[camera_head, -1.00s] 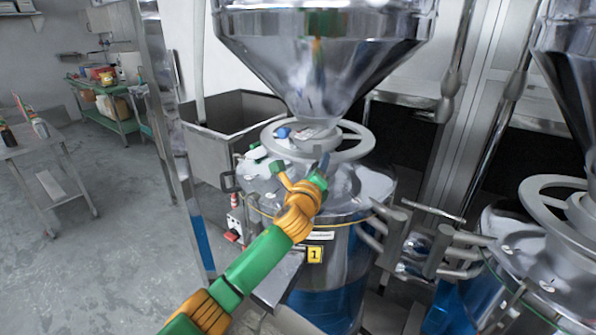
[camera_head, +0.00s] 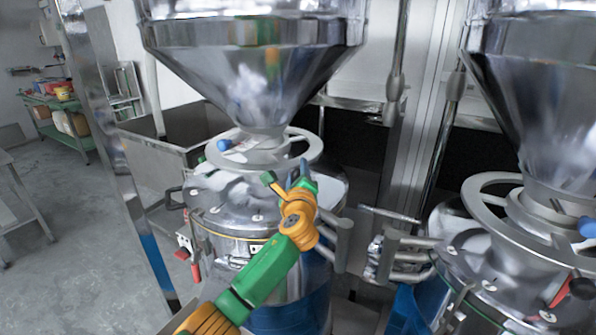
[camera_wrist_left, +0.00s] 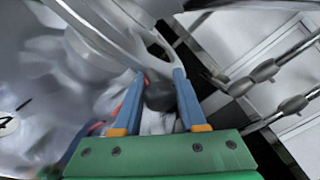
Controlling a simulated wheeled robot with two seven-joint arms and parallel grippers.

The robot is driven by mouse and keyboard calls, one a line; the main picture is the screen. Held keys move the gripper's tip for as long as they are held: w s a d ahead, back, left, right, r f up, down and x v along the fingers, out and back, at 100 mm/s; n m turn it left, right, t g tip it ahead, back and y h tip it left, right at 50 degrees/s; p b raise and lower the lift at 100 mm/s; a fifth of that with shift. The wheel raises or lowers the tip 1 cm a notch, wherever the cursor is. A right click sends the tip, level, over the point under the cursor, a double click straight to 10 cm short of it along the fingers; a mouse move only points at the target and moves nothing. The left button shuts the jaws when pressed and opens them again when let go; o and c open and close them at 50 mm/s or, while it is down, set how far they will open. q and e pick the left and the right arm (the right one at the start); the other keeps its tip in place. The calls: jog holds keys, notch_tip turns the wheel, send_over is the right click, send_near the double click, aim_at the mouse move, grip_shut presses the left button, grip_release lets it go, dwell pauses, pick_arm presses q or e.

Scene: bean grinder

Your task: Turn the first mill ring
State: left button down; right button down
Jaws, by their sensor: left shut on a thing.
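The first mill's grey ring (camera_head: 310,150) sits under its steel hopper, with a blue knob (camera_head: 223,145) on its left side. My left gripper (camera_head: 303,176) is at the ring's front right side. In the left wrist view my left gripper (camera_wrist_left: 158,98) has its two blue fingers on either side of a dark rounded knob (camera_wrist_left: 159,94) and is shut on it. A small red part shows beside the knob. The grey ring (camera_wrist_left: 112,35) passes just above it in that view. How the knob joins the mill is hidden. My right gripper is not in view.
A second mill with its own ring (camera_head: 480,215), a blue knob and a red lever with a black ball (camera_head: 582,288) stands at the right. Metal pipe handles (camera_head: 405,245) lie between the mills. A steel sink (camera_head: 160,150) is behind left. Open floor lies at left.

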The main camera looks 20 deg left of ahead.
pick_arm(q)
jog(key=shift+r, duration=0.2)
jog(key=c, duration=0.7)
grip_release()
jog(key=shift+c, duration=0.2)
jog(key=shift+o, duration=1.2)
jog(key=shift+w+f, duration=0.1)
jog(key=shift+f, duration=0.05)
jog(key=b+v, duration=0.1)
jog(key=v, duration=0.6)
